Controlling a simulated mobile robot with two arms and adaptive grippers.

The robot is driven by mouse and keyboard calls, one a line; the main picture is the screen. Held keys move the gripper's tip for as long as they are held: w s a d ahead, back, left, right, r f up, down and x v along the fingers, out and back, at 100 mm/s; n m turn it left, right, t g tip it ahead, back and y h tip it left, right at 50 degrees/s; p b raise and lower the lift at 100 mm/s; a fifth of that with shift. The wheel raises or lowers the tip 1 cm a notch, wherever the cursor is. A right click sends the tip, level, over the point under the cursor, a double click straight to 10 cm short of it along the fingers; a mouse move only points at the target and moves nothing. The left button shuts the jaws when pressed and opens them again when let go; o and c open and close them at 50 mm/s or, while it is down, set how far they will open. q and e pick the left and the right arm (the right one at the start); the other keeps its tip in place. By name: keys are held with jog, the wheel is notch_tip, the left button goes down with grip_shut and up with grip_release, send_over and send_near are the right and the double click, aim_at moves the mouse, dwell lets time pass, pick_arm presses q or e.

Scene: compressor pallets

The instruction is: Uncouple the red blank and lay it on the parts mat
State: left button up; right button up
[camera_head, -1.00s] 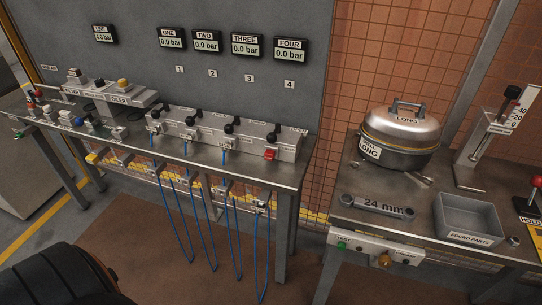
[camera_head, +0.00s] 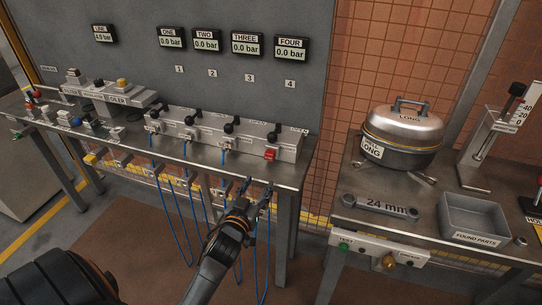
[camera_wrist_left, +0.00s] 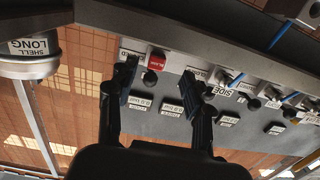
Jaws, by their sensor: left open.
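The red blank (camera_head: 270,154) sits on the front of the grey manifold (camera_head: 222,135) at its right-hand port, under the FOUR gauge. In the left wrist view the red blank (camera_wrist_left: 156,62) shows between and just beyond the fingertips, apart from them. My left gripper (camera_head: 257,188) is open and empty, in front of the bench edge and below the blank. Its two dark fingers (camera_wrist_left: 157,80) are spread wide in the wrist view. I cannot make out the parts mat. My right gripper is not in view.
Blue hoses (camera_head: 183,220) hang from the bench front beside my left arm. Small fittings (camera_head: 77,122) lie on the bench's left part. The right table carries a LONG shell (camera_head: 400,145), a 24 mm wrench (camera_head: 378,207) and a FOUND PARTS bin (camera_head: 473,238).

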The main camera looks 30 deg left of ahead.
aim_at(268, 158)
pick_arm(q)
jog(key=shift+w+a+r+t, duration=0.15)
jog(key=shift+w+r+t, duration=0.05)
jog(key=shift+r, duration=0.3)
jog(key=shift+w+a+r+t, duration=0.1)
jog(key=shift+w+r+t, duration=0.1)
jog(key=shift+r, duration=0.25)
jog(key=shift+s, duration=0.1)
jog(key=shift+w+a, duration=0.1)
jog(key=shift+w, duration=0.45)
jog(key=b+x, duration=0.2)
jog(key=x, duration=0.4)
jog(key=shift+x, duration=0.95)
jog(key=shift+r, duration=0.1)
